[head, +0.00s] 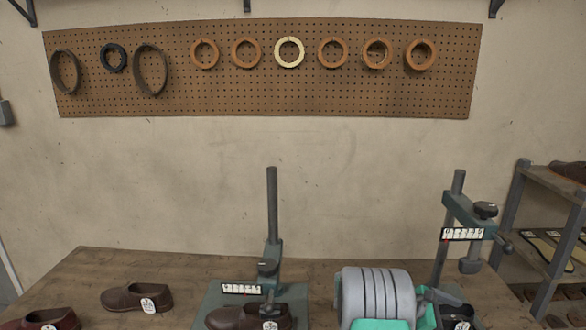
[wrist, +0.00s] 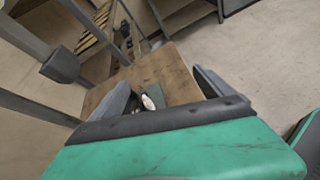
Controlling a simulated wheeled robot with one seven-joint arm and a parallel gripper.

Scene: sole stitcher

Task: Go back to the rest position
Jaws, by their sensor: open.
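My gripper shows in the wrist view (wrist: 165,84), its two grey fingers spread apart with nothing held between them. Beyond the fingers, a dark piece with a white tag (wrist: 148,102) sits lower down at the wooden bench; it is too small to make out. A left stitcher stand (head: 272,215) and a right stitcher stand (head: 458,195) rise from the bench.
A brown shoe (head: 122,299) and a reddish shoe (head: 62,317) are at the left. Another shoe (head: 235,319) is at the left stand. The right stand is close beside my arm. A shelf rack (head: 512,205) stands right. A pegboard (head: 180,95) with rings hangs behind.

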